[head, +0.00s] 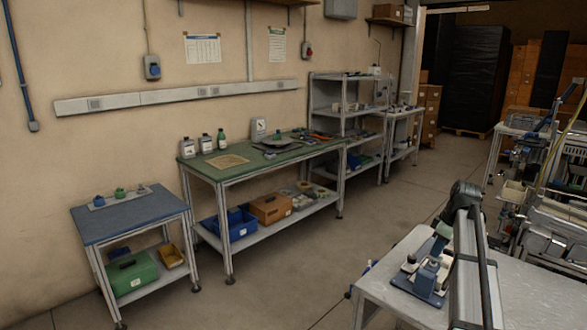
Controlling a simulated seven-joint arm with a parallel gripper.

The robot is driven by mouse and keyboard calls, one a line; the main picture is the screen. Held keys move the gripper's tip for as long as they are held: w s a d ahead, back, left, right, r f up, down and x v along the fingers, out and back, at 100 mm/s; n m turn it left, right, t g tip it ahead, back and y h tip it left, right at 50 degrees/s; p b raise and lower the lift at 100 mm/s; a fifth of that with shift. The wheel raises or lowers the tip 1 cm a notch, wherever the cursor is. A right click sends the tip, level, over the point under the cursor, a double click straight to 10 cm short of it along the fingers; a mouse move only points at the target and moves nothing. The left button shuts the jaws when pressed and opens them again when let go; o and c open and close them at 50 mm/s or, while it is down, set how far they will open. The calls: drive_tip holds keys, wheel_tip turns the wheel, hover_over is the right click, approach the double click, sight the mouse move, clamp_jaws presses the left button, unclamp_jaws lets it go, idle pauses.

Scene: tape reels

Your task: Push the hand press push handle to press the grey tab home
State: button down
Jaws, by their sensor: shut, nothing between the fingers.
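The hand press (428,278) stands on the light table at the bottom right in the head view. It has a blue base, a grey upright body and small white parts at its left. My gripper (437,247) appears to be the small end below the dark rounded joint, just above the press. It looks shut and empty, but its fingertips are too small to make out clearly. I cannot tell whether it touches the push handle. The push handle and grey tab cannot be told apart from the rest of the press.
The light table (388,289) is bare around the press's left side. A green-topped bench (300,157) with bottles stands at the back wall, a blue-topped cart (130,215) at the left. Crowded equipment (550,200) stands at the right. Open floor lies between.

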drive_tip(key=shift+r, duration=2.9)
